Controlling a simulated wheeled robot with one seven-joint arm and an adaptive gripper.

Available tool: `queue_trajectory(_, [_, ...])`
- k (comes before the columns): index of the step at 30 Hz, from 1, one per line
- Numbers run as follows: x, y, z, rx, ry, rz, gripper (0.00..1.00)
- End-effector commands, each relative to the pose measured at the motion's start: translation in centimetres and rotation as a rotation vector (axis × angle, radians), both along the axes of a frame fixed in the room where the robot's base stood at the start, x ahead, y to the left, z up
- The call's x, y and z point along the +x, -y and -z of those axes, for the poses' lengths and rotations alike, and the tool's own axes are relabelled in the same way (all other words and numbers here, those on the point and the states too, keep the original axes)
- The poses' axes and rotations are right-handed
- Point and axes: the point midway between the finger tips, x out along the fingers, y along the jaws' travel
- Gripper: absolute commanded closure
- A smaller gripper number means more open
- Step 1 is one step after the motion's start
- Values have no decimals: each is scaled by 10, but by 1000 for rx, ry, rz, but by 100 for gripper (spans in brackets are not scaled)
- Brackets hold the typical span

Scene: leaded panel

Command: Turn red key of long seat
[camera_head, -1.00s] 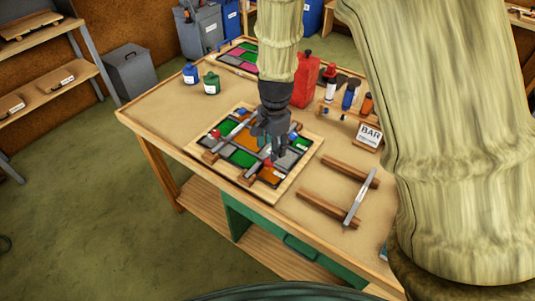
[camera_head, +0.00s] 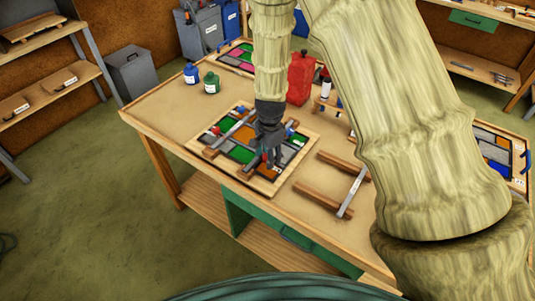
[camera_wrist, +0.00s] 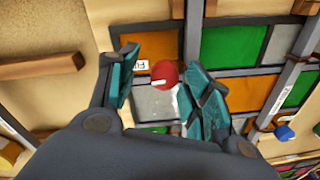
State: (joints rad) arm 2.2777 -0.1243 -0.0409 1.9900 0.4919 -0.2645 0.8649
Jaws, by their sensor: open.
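A red key (camera_wrist: 164,74), round-topped with a pale line across it, shows between my gripper's two teal fingertips in the wrist view. My gripper (camera_wrist: 163,88) is open, with one finger on each side of the key; I cannot tell whether they touch it. A grey bar (camera_wrist: 191,40) runs beside the key over the leaded panel (camera_wrist: 243,45). In the head view my gripper (camera_head: 266,160) is low over the front part of the panel and hides much of this bar. Another red key (camera_head: 215,131) and a blue key (camera_head: 291,132) also show on the panel.
A second grey bar (camera_wrist: 292,75) with a blue key (camera_wrist: 285,132) crosses the panel in the wrist view. Wooden rails (camera_head: 322,200) with a metal bar lie to the right. Bottles, a red can (camera_head: 300,78) and another panel stand farther back on the bench.

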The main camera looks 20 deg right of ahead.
Motion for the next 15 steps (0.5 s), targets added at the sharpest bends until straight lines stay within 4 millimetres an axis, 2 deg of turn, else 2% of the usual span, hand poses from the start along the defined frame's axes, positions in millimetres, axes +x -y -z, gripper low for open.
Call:
queue_trajectory(3, [2,0,1,0,-1,-1,53])
queue_trajectory(10, [1,0,1,0,-1,0,94])
queue_trajectory(11, [1,1,1,0,-1,0,97])
queue_trajectory(15, [1,1,1,0,-1,1,97])
